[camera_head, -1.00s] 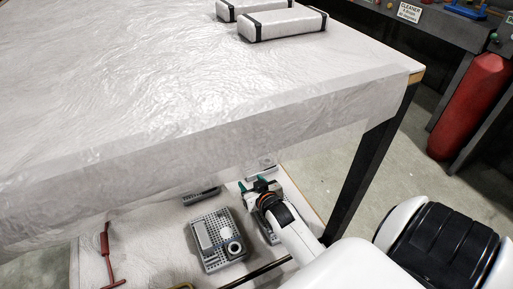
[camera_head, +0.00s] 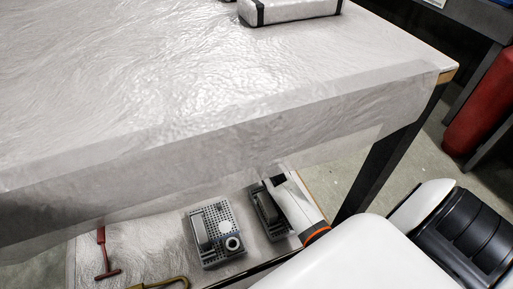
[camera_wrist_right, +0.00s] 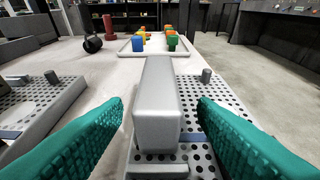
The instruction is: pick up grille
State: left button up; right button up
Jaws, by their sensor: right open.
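A grey perforated grille (camera_wrist_right: 222,92) with a raised light-grey block-shaped handle (camera_wrist_right: 158,105) fills the middle of the right wrist view. In the head view it appears to be the right one of two perforated pieces (camera_head: 268,215) on the lower shelf, partly covered by my arm. My right gripper (camera_wrist_right: 161,104) is open, with one teal finger on each side of the handle. Gaps show between both fingers and the handle. In the head view the right gripper is hidden below the tabletop edge. My left gripper is not in view.
A second perforated piece (camera_head: 218,242) lies to the left on the shelf, beside a red tool (camera_head: 103,255). The wrapped tabletop (camera_head: 200,110) overhangs the shelf, and a dark table leg (camera_head: 385,165) stands right. A tray (camera_wrist_right: 124,46) with coloured blocks lies beyond.

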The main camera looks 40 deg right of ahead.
jog(key=x, duration=0.3)
jog(key=shift+w+f, duration=0.25)
jog(key=shift+w, duration=0.05)
jog(key=c, duration=1.1)
jog(key=shift+r, duration=0.15)
grip_shut()
